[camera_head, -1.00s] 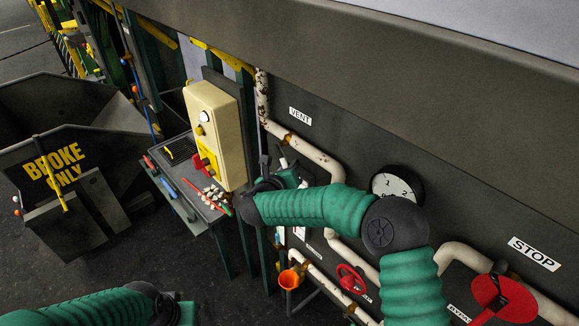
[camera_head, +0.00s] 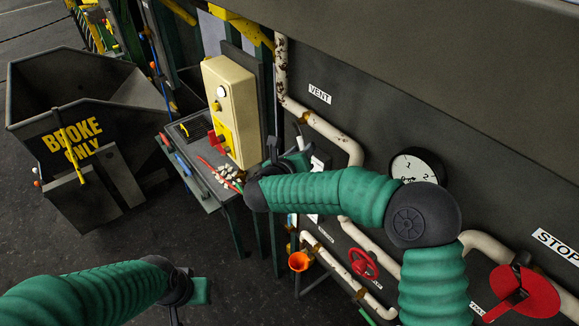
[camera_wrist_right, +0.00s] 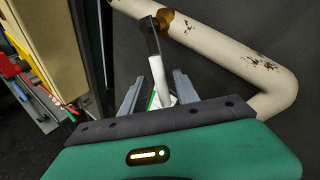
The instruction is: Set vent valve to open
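The white vent pipe (camera_head: 330,130), under a VENT label (camera_head: 319,94), carries a brass valve body (camera_head: 306,117). In the right wrist view, the brass body (camera_wrist_right: 180,22) joins a grey metal lever (camera_wrist_right: 151,38) with a white grip (camera_wrist_right: 158,80) hanging down. My right gripper (camera_wrist_right: 158,77) is open, its two grey fingers on either side of the white grip; contact is not clear. In the head view this gripper (camera_head: 288,158) is beside the panel, partly hidden by its own arm. My left gripper (camera_head: 198,290) is low at the left, away from the valve; its fingers are unclear.
A cream control box (camera_head: 230,105) and a cluttered bench (camera_head: 190,130) stand left of the pipes. A BROKE ONLY bin (camera_head: 80,150) stands far left.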

